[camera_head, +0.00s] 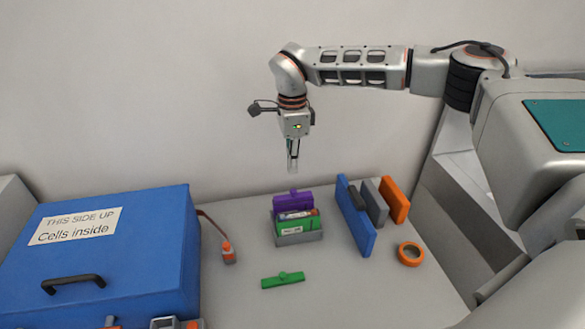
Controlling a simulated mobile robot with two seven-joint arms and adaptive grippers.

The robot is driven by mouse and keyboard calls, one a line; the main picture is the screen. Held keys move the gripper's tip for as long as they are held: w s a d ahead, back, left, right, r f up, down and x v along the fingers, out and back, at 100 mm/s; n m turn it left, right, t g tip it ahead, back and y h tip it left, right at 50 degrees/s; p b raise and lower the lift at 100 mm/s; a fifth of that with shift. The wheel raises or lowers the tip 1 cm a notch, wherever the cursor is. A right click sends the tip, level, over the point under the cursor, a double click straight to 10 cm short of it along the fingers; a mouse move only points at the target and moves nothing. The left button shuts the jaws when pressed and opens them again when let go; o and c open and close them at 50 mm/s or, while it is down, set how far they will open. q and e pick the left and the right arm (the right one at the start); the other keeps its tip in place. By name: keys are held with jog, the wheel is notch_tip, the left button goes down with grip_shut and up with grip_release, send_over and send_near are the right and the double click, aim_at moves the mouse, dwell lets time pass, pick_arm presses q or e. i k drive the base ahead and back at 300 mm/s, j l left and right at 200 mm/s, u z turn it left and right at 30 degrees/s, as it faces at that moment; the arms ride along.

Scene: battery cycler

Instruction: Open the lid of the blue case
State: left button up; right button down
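The blue case (140,245) stands at the left of the table with its lid down. A black handle (73,283) and a white label reading "THIS SIDE UP, Cells inside" (73,226) are on its top. A grey part (176,323) shows at its front edge, cut off by the picture's bottom. My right gripper (292,165) points down in the air above the back of the table, to the right of the case and apart from it. Its fingers are seen edge-on, so their opening is unclear. My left gripper is out of view.
A grey holder (300,238) with purple and green pieces stands mid-table. A green piece (283,280) lies before it. Blue (352,218), grey and orange (394,200) panels stand at right, near an orange ring (411,254). An orange-tipped cable (228,252) lies beside the case.

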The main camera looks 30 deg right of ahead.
aim_at(122, 246)
jog(key=k, duration=1)
